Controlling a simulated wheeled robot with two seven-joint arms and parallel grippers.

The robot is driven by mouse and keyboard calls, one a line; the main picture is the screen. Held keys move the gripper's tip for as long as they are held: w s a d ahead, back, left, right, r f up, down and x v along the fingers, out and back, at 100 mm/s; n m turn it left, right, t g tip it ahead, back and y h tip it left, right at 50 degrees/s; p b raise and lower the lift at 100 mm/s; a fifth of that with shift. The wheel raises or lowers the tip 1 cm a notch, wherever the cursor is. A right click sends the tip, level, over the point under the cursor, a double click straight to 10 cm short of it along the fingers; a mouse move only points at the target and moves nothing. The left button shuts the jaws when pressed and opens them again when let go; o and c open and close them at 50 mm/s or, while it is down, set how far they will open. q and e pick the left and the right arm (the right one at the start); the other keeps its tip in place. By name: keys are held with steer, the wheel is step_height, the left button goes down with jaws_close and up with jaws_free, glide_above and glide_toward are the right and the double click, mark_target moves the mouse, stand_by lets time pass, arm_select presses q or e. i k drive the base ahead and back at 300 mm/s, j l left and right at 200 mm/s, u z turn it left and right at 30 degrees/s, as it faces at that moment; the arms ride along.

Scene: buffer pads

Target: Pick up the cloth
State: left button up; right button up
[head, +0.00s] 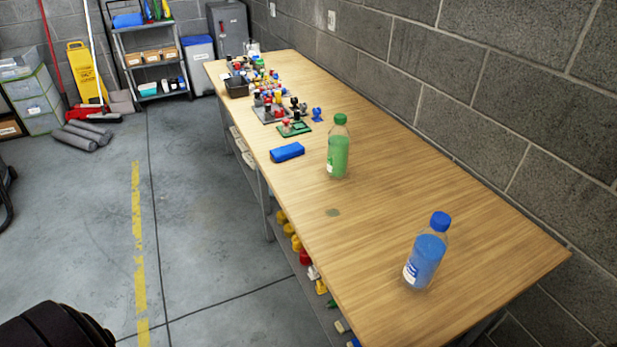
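A small blue folded item (287,152), which looks like the cloth, lies flat on the wooden table (290,200) near its left long edge. It sits to the left of the green bottle and in front of a green board with small parts. Nothing covers it. Neither of my grippers shows in the head view. A dark rounded part at the bottom left corner may be part of my arm.
A green bottle (338,150) and a blue bottle (427,250) stand upright on the table. Several coloured parts on boards (270,105) crowd the far end. A block wall borders the right side; floor at left is open.

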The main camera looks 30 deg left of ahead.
mark_target(282, 153)
steer(key=i+j, duration=0.15)
steer(key=j, duration=0.25)
steer(key=i+j+z, duration=0.15)
steer(key=j, duration=0.2)
steer(key=i+j, duration=0.1)
steer(key=j, duration=0.3)
steer(key=i+j+z, duration=0.1)
steer(key=j, duration=0.3)
steer(key=i+j, duration=0.15)
steer(key=j, duration=0.25)
steer(key=i+j+z, duration=0.15)
steer(key=j, duration=0.25)
